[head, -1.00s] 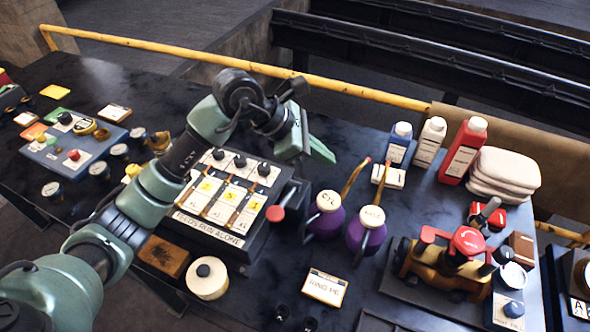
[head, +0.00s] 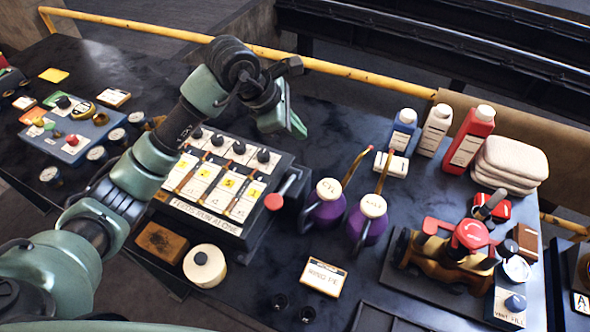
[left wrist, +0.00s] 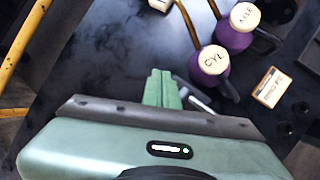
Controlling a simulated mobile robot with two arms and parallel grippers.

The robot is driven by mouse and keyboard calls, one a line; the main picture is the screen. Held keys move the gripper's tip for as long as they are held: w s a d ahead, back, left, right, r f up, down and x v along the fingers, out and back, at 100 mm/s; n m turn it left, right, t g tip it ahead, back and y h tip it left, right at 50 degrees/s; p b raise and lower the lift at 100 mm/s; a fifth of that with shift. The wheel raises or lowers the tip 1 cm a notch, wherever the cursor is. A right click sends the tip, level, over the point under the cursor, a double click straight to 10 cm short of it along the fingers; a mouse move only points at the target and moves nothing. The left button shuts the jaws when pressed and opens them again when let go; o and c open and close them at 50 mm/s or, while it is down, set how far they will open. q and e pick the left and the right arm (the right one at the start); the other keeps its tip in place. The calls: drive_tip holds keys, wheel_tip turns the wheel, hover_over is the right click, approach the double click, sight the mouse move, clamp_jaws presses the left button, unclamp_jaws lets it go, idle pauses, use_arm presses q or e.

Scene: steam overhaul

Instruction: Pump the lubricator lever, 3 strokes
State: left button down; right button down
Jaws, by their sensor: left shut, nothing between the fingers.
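The lubricator (head: 252,222) is a dark box with a row of black knobs and white cards with yellow marks on top. Its lever (head: 287,186) is a short metal rod on the right side, ending in a red knob (head: 274,201). My left gripper (head: 298,127) is shut and empty, above and behind the lever and apart from it. In the left wrist view its closed green fingers (left wrist: 162,85) point over the dark table, and a grey rod beside them looks like the lever (left wrist: 195,95). The red knob is hidden there. My right gripper is not in view.
Purple oil cans marked CYL (head: 325,212) and AXLE (head: 365,226) stand right of the lever. Bottles (head: 435,130) and folded cloths (head: 510,163) are farther right. A valve with a red handwheel (head: 470,235) sits front right. A yellow rail (head: 340,78) runs behind the table.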

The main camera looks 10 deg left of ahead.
use_arm(q)
drive_tip(key=b, duration=0.3)
hover_over(293, 169)
drive_tip(key=w, duration=0.1)
wheel_tip(293, 169, down, 5)
drive_tip(key=shift+f, duration=0.1)
drive_tip(key=shift+s+f+b, duration=0.2)
drive_tip(key=shift+f+b, duration=0.1)
drive_tip(key=shift+f, duration=0.3)
idle(1.2)
drive_tip(key=shift+s+f+b, duration=0.15)
drive_tip(key=shift+f+b, duration=0.25)
drive_tip(key=shift+b, duration=0.15)
drive_tip(key=shift+f, duration=0.2)
